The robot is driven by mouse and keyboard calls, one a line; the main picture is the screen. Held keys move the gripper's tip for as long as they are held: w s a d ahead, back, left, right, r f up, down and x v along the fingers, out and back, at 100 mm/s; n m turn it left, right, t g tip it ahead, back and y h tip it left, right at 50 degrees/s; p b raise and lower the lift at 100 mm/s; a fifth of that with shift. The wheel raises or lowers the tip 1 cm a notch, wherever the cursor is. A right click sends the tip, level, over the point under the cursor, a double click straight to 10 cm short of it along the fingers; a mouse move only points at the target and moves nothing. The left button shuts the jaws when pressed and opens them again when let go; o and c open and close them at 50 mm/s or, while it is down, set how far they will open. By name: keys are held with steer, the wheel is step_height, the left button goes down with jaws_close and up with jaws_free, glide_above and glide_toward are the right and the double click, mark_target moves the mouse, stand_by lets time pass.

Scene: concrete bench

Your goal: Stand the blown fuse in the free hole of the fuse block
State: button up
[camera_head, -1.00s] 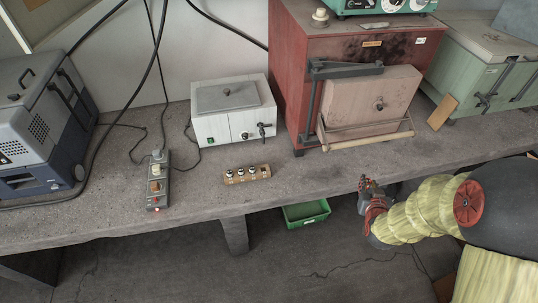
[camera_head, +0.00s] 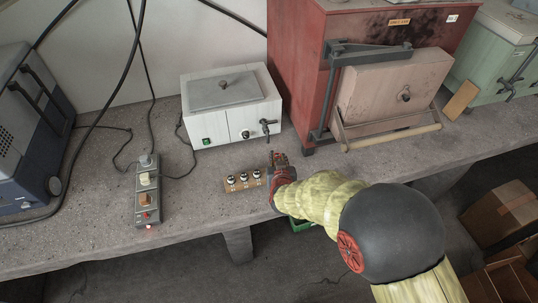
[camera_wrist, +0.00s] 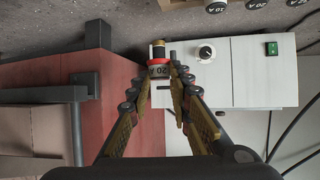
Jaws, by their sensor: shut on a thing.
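The wooden fuse block (camera_head: 240,189) lies on the concrete bench in front of the white box, with three fuses (camera_head: 244,177) standing in it in the head view. In the head view my gripper (camera_head: 278,160) is close to the block's right end; the held fuse cannot be made out there. In the wrist view a bit of the block (camera_wrist: 182,3) shows at the top edge. The free hole is not clear.
The white box (camera_head: 232,105) with a tap stands just behind the block. The red kiln (camera_head: 300,70) is to the right. A grey switch strip (camera_head: 148,190) with cables lies left. A green tray (camera_head: 299,224) is below the bench edge. Bench around the block's left is clear.

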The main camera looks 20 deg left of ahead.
steer(key=shift+s+a+f+b, duration=0.1)
steer(key=shift+a+f+b, duration=0.4)
steer(key=shift+f+b, duration=0.35)
steer(key=shift+w+a+f+b, duration=0.1)
steer(key=shift+a+f+b, duration=0.4)
steer(key=shift+f, duration=0.55)
steer(key=shift+s+a+f+b, duration=0.1)
steer(key=shift+a+f+b, duration=0.35)
steer(key=shift+f+b, duration=0.4)
steer(key=shift+s+f+b, duration=0.1)
steer(key=shift+f+b, duration=0.9)
steer(key=shift+f, duration=0.75)
stand_by(0.4)
steer(key=o, duration=1.1)
steer(key=shift+c, duration=0.2)
steer(key=v, duration=1.2)
steer(key=shift+d, duration=0.2)
